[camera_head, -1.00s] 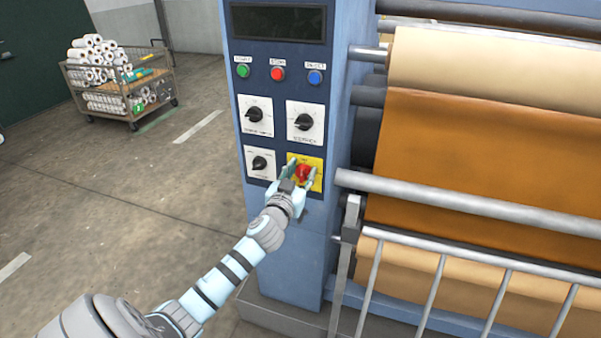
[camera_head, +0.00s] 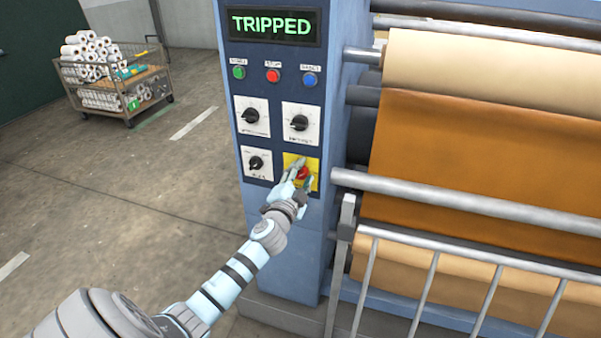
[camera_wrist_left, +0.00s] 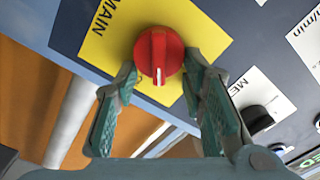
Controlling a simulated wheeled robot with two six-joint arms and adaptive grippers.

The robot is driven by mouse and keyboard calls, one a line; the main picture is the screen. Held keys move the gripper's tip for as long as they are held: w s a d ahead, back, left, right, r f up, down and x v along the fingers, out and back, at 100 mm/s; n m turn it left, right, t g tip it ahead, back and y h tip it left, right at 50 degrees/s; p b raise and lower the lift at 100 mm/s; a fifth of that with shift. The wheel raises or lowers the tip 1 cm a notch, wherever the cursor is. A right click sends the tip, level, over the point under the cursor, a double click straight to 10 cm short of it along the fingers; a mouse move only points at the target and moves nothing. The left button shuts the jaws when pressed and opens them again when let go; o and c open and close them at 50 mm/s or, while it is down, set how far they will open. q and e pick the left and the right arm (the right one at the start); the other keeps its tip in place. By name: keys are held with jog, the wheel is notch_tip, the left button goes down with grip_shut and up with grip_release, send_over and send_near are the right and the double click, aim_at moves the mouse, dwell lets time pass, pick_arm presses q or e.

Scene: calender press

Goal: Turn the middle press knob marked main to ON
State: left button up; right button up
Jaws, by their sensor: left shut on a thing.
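The red main knob (camera_head: 302,173) sits on a yellow plate (camera_head: 314,163) at the lower right of the blue press panel. In the left wrist view the knob (camera_wrist_left: 159,55) is on the yellow plate marked MAIN, its white pointer line toward the picture's bottom. My left gripper (camera_head: 298,175) is at the knob, one finger on each side of it. In the left wrist view the left gripper (camera_wrist_left: 160,80) is shut on the knob, partly covering the plate. The display (camera_head: 275,25) above reads TRIPPED in green. My right gripper is not in view.
Green, red (camera_head: 273,76) and blue buttons and several black dials (camera_head: 299,123) share the panel. Rollers with brown sheet (camera_head: 470,150) and a metal rail (camera_head: 450,203) stand to the right. A cart of white rolls (camera_head: 115,80) stands back left. Floor at left is clear.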

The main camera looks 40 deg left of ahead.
pick_arm(q)
jog(key=m, duration=0.3)
jog(key=shift+d+f+m, duration=0.15)
jog(key=shift+f+m, duration=0.15)
jog(key=shift+f, duration=0.05)
jog(key=shift+f+m+p, duration=0.15)
jog(key=shift+m+p, duration=0.1)
jog(key=shift+m, duration=0.65)
jog(key=shift+f+m+p, duration=0.15)
jog(key=shift+m+p, duration=0.05)
jog(key=shift+m, duration=0.7)
jog(key=o, duration=1.2)
jog(key=shift+c, duration=0.2)
jog(key=v, duration=1.2)
jog(key=shift+w, duration=0.1)
jog(key=shift+d, duration=0.1)
